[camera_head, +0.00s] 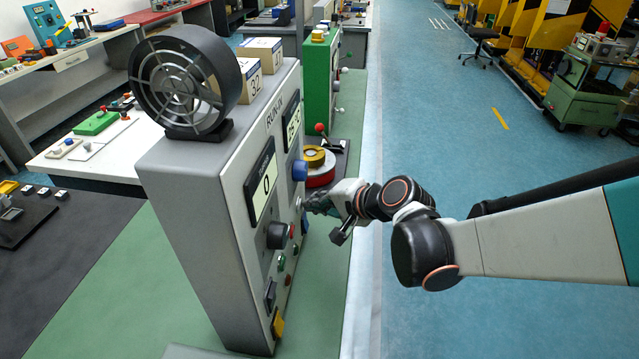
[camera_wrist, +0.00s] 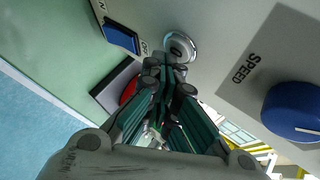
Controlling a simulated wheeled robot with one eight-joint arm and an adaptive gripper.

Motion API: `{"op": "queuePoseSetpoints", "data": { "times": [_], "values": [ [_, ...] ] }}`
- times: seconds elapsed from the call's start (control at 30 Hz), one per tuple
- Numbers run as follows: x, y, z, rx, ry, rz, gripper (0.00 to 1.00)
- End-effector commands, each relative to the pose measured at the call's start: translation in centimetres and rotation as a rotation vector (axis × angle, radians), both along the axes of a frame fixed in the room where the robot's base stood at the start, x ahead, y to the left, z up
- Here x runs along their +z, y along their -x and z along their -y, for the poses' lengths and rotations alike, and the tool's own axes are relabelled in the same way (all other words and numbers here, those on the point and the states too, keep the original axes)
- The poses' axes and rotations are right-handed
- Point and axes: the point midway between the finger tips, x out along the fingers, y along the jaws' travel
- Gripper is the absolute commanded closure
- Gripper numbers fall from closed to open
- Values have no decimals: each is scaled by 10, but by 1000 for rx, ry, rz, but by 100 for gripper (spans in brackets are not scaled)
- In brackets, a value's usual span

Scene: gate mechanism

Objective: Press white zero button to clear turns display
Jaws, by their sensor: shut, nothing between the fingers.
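A grey control box labelled RUN-IN (camera_head: 205,185) stands on the green bench top in the head view. Its turns display (camera_head: 264,187) reads 0. A small round pale button in a metal ring shows in the wrist view (camera_wrist: 181,46); in the head view it sits on the panel at the tip of my gripper (camera_head: 308,203). I take it for the white zero button. My gripper (camera_wrist: 168,68) is shut and empty, its fingertips just below the button's ring in the wrist view. I cannot tell whether they touch it.
A blue SPEED knob (camera_wrist: 292,110) and a blue rocker switch (camera_wrist: 121,38) flank the fingers in the wrist view. A black knob (camera_head: 277,235) sits lower on the panel. A round fan (camera_head: 186,82) and boxes top the housing.

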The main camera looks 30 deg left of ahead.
Motion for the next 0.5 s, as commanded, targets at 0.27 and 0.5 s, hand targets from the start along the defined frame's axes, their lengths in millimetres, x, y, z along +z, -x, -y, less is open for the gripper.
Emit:
{"op": "queuePoseSetpoints", "data": {
  "times": [0.27, 0.5],
  "values": [
    [4, 12, 9, 13, -1, -1, 100],
    [4, 12, 10, 14, -1, 0, 100]
  ]
}}
